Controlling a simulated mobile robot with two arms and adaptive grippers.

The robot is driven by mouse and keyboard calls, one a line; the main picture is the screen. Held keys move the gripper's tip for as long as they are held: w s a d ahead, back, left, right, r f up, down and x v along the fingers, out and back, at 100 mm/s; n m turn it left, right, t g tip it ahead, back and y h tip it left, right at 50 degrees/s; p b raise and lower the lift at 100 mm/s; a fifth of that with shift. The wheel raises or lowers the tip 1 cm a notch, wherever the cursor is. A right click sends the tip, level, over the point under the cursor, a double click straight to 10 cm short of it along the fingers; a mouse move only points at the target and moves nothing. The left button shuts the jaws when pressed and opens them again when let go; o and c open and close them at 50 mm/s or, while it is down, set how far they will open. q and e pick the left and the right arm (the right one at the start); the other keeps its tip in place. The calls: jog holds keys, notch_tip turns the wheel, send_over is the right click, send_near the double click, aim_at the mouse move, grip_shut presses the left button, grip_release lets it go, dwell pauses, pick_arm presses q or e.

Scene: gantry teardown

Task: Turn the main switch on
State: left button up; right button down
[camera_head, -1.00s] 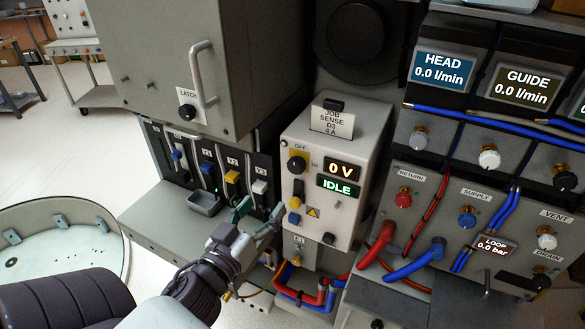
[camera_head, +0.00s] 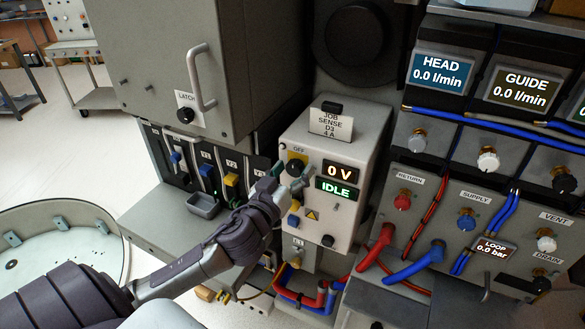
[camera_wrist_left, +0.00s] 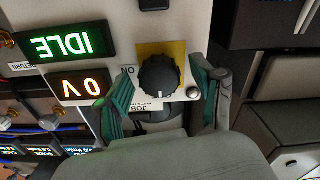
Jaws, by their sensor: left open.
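The main switch is a black rotary knob (camera_wrist_left: 158,75) on a yellow plate (camera_wrist_left: 160,48) on the front of the grey control box (camera_head: 372,135). The left wrist view shows the box upside down, with "ON" beside the knob and the knob's white mark toward the picture's bottom. In the head view the knob (camera_head: 296,166) sits below the "OFF" label, just above my left gripper (camera_head: 290,183). My left gripper (camera_wrist_left: 157,78) is open, its green-padded fingers on either side of the knob with gaps visible. My right gripper is not in view.
The displays beside the knob read "0 V" (camera_head: 340,171) and "IDLE" (camera_head: 339,190). Coloured levers (camera_head: 207,170) stand left of the box. Red and blue hoses (camera_head: 375,247) run below and right. A cabinet with a handle (camera_head: 203,75) overhangs at upper left.

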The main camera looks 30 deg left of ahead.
pick_arm(q)
jog(key=c, duration=1.1)
jog(key=shift+c, duration=0.2)
jog(key=shift+m, duration=0.3)
jog(key=m+p, duration=0.1)
jog(key=m, duration=0.2)
jog(key=shift+r, duration=0.1)
jog(key=m+p, duration=0.1)
jog(key=m, duration=0.4)
jog(key=shift+p, duration=0.35)
jog(key=m+p, duration=0.1)
jog(key=m, duration=0.3)
jog(key=shift+m, duration=0.3)
jog(key=m+p, duration=0.2)
jog(key=m, duration=0.2)
jog(key=shift+m, duration=0.3)
